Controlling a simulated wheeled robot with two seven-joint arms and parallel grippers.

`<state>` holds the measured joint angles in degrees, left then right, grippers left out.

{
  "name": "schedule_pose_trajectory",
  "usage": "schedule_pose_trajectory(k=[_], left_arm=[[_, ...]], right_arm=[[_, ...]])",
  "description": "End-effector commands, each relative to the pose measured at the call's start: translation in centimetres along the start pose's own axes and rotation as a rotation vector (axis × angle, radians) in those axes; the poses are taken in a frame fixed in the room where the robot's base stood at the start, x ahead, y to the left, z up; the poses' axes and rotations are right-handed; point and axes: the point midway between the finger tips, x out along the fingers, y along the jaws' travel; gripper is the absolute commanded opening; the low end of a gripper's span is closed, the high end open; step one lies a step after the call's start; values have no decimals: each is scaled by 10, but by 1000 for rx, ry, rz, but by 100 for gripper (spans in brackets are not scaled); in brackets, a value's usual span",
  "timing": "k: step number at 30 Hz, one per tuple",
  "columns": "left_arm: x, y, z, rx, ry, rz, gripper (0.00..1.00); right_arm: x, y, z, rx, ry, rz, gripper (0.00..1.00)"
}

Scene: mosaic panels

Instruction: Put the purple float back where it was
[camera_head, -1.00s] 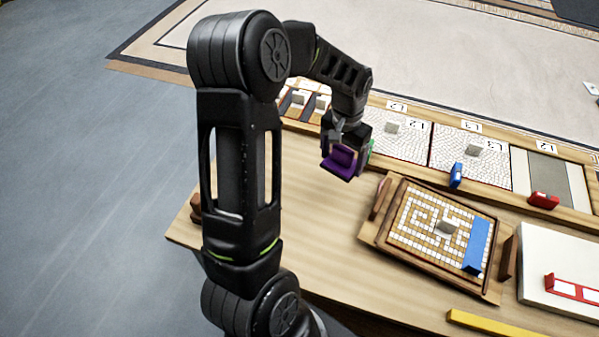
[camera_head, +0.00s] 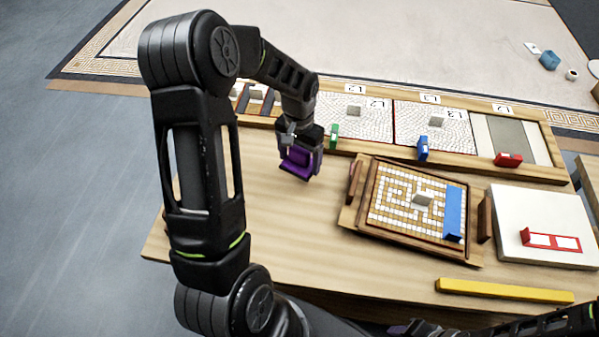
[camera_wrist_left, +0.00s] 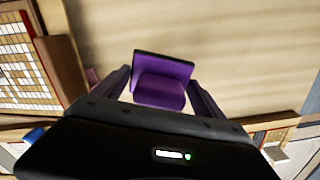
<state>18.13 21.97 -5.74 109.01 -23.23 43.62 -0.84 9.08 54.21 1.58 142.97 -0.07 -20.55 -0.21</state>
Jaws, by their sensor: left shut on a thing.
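The purple float (camera_head: 297,162) is held in my left gripper (camera_head: 299,158), which is shut on it, over the wooden table left of the mosaic tray. It also shows between the two fingers in the left wrist view (camera_wrist_left: 160,84). I cannot tell exactly how far it is above the table. A green float (camera_head: 334,134) stands by the row of panels just right of it, a blue float (camera_head: 423,147) farther right, and a red float (camera_head: 508,160) lies at the right end. My right gripper (camera_head: 415,328) shows only partly at the bottom edge, and its jaws are unclear.
A mosaic tray (camera_head: 355,222) with a blue piece (camera_head: 454,213) on it stands mid-table. A white board (camera_head: 560,205) with a red frame (camera_head: 550,240) lies right. A yellow bar (camera_head: 505,291) lies along the front. Bare table (camera_head: 270,225) lies left of the tray.

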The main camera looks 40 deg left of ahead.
Motion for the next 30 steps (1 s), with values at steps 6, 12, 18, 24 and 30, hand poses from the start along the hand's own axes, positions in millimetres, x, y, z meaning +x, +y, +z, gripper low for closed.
schedule_pose_trajectory(k=[6,12,18,24,30], left_arm=[[16,0,-1,-1,2,0,44],[16,0,-1,-1,2,0,44],[38,0,0,-1,-1,1,44],[54,-1,-1,-2,2,0,44],[53,-1,-1,-1,3,0,44]], right_arm=[[2,1,0,0,0,0,36],[2,1,0,0,0,0,36],[7,3,0,0,0,0,36],[8,3,0,0,0,0,36],[8,3,0,0,0,0,36]])
